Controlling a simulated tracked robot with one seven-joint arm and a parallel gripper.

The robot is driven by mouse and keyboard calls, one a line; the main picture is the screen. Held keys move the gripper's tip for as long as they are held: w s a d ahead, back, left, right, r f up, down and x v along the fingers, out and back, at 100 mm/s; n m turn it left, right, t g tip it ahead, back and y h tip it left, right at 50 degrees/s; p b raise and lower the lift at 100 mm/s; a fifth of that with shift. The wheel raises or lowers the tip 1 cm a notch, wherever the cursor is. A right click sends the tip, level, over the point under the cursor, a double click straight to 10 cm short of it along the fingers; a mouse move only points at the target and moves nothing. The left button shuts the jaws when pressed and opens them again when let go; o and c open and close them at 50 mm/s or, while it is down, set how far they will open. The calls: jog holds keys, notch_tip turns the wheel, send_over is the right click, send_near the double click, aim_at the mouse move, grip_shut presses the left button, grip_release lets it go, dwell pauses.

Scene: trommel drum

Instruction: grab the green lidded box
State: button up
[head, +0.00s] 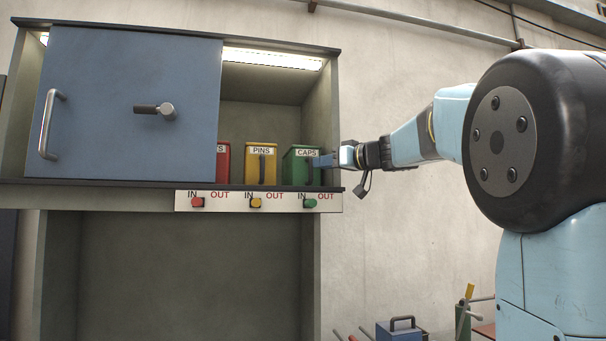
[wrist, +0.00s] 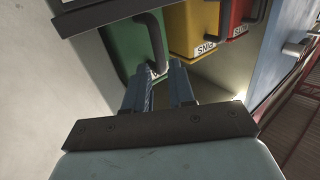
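The green lidded box (head: 293,168), labelled CAPS, stands upright at the right end of the cabinet shelf (head: 120,182). It has a dark upright handle on its front. In the wrist view the green box (wrist: 124,48) is at the upper left, and its handle (wrist: 154,38) curves down to my fingertips. My gripper (head: 326,160) is at the box's front right in the head view. In the wrist view my gripper (wrist: 161,70) has its two fingers apart, with the handle's end between or just beyond the tips. Contact with the handle cannot be made out.
A yellow PINS box (head: 262,164) and a partly hidden red box (head: 223,163) stand left of the green one. A blue sliding door (head: 120,75) covers the cabinet's left side. A label strip with coloured knobs (head: 230,203) runs below the shelf. The cabinet's right wall is close.

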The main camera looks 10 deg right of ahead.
aim_at(311, 180)
jog(key=shift+f+x, duration=0.2)
jog(key=shift+x, duration=1.2)
jog(key=shift+f+x, duration=0.15)
jog(key=shift+x, duration=1.25)
grip_shut()
